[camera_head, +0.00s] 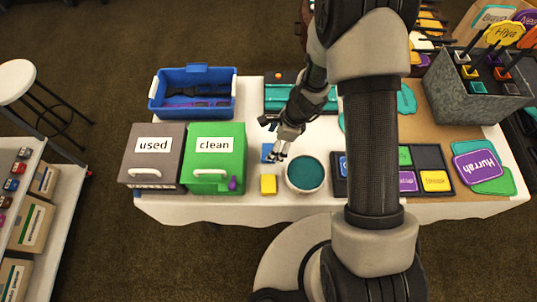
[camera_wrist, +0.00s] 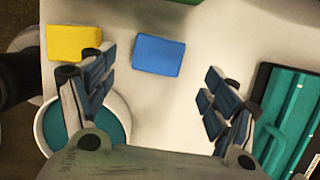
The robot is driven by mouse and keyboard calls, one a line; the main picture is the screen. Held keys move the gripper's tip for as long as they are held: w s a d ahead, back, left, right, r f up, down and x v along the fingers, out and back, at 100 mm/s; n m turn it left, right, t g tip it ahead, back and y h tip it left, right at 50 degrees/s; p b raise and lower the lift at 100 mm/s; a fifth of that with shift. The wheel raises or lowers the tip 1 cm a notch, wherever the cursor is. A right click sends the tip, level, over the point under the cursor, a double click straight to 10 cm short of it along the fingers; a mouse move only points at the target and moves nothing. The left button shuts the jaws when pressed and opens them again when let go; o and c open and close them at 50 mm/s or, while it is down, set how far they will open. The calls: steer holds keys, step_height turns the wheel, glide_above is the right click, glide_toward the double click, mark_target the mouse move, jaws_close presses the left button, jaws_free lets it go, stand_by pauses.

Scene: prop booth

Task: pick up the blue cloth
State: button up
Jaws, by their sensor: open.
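The blue cloth (camera_head: 268,153) is a small folded block on the white tabletop, just left of my gripper in the head view. In the wrist view the blue cloth (camera_wrist: 159,55) lies flat, ahead of the fingertips and roughly between their lines, with nothing touching it. My gripper (camera_head: 279,152) is open and empty above the table. In the wrist view its two fingers (camera_wrist: 160,90) stand wide apart, with bare white table between them.
A yellow cloth (camera_head: 268,184) lies near the front edge. A white bowl with a teal inside (camera_head: 305,173) stands beside it, under the left finger in the wrist view. Green "clean" (camera_head: 214,166) and grey "used" (camera_head: 154,165) boxes stand left. A teal tray (camera_wrist: 290,120) lies right in the wrist view.

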mark_target(269, 151)
steer(key=b+x, duration=0.3)
steer(key=x, duration=0.2)
steer(key=shift+s+a+f, duration=0.15)
steer(key=shift+c, duration=0.4)
steer(key=c, duration=0.9)
